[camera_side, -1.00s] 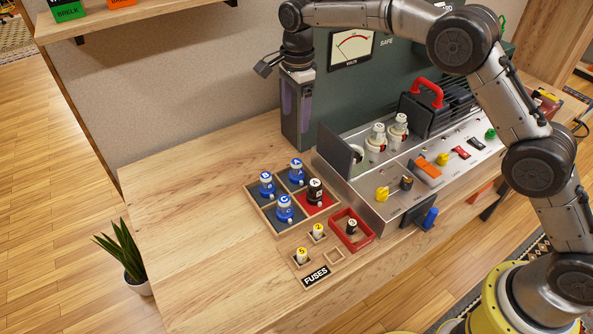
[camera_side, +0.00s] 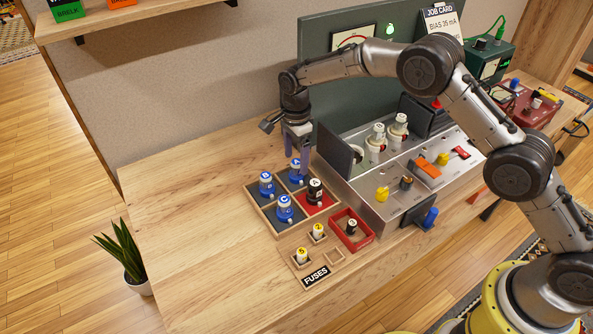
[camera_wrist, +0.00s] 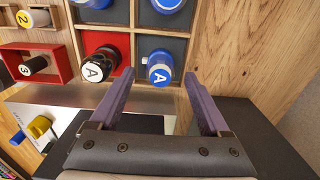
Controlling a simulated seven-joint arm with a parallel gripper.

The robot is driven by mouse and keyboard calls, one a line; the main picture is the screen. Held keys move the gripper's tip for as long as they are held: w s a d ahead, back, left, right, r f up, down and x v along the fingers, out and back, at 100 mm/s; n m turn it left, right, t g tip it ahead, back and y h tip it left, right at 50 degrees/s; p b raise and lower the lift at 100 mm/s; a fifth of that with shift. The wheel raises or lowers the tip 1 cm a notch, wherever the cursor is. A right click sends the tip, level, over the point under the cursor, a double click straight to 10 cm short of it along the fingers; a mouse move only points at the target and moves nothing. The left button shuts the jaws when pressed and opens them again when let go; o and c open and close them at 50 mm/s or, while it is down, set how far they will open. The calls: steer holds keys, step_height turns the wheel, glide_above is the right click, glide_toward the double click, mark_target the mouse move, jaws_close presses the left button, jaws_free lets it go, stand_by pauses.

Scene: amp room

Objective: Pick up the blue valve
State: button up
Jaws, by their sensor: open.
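Several blue valves stand in a divided wooden tray (camera_side: 254,205). The blue valve A (camera_side: 295,177) is in the back compartment, blue valve B (camera_side: 266,184) is at the left and blue valve C (camera_side: 284,209) is at the front. A black valve A (camera_side: 315,191) stands in the red compartment. My gripper (camera_side: 299,160) is open and empty, its fingers pointing down just above blue valve A and partly covering it. In the wrist view, blue valve A (camera_wrist: 160,70) shows between the open fingertips, with the black valve A (camera_wrist: 96,68) to its left.
A metal chassis (camera_side: 345,188) with an upright plate stands close to the right of the tray. A red tray (camera_side: 362,240) and yellow-topped fuses (camera_side: 302,256) lie in front. The table to the left is clear.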

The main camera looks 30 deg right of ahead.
steer(key=shift+d+f, duration=0.1)
steer(key=shift+f, duration=1.35)
steer(key=shift+c, duration=0.2)
steer(key=shift+r, duration=0.1)
jaws_close()
